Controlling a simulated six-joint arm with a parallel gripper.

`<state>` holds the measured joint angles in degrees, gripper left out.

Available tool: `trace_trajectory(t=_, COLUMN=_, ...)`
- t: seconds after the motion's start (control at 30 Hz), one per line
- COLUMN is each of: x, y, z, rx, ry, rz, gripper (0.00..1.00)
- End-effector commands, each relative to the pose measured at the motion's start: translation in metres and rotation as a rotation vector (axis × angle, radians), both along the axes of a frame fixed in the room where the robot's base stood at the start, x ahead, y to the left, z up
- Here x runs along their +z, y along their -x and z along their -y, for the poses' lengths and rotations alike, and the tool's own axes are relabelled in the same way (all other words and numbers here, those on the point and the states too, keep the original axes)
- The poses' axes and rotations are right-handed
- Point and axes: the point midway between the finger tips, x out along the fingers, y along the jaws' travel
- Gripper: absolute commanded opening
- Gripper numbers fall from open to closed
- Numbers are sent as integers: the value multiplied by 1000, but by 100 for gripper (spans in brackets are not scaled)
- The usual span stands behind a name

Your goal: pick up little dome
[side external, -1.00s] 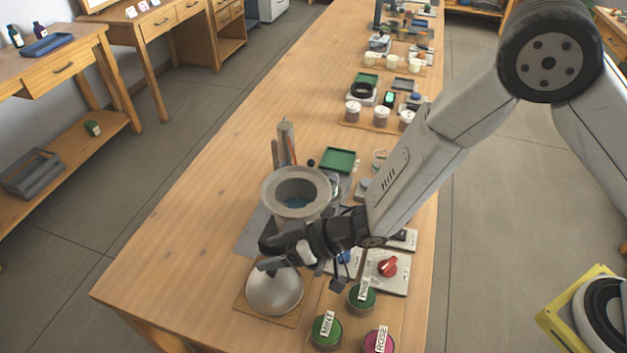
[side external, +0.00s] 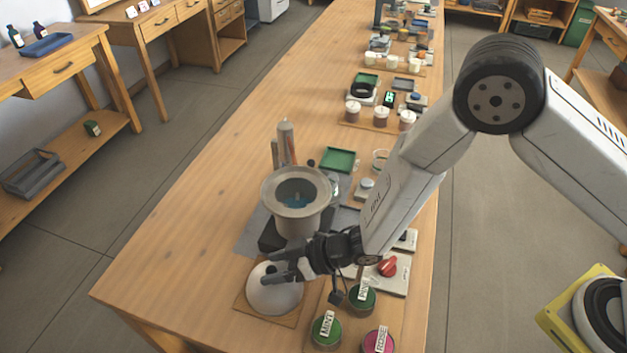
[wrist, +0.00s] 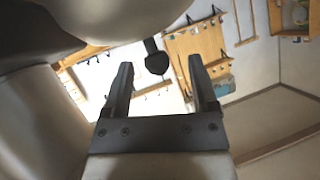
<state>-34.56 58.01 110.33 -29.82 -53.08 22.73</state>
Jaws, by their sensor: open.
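The little dome (side external: 272,296) is a pale, silvery rounded cover sitting on a small wooden board (side external: 243,305) near the table's front edge. In the wrist view the dome (wrist: 110,15) fills the top left, with a dark knob (wrist: 156,62) on a short stem. My gripper (side external: 276,274) is low beside the top of the dome, with its fingers apart. In the wrist view my gripper (wrist: 158,68) is open, and the knob appears between the fingertips. I cannot tell whether either finger touches it.
A flared metal pot (side external: 297,190) stands just behind my gripper. A plate with a red knob (side external: 388,265), a green MINT tin (side external: 327,331), another green tin (side external: 362,298) and a pink ROSE tin (side external: 378,341) are to the right. Bare table lies to the left.

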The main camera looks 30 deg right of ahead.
Motion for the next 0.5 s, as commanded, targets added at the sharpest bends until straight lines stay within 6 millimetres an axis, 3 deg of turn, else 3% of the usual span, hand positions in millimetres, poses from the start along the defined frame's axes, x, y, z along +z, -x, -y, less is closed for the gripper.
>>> trace_trajectory(t=0.07, x=-10, y=1, z=0, rx=0, ry=1, rz=-2, gripper=75)
trace_trajectory(t=0.3, x=-18, y=-10, z=-19, rx=0, ry=0, rz=1, gripper=75)
trace_trajectory(t=0.5, x=-21, y=-13, z=-23, rx=0, ry=0, rz=0, gripper=75)
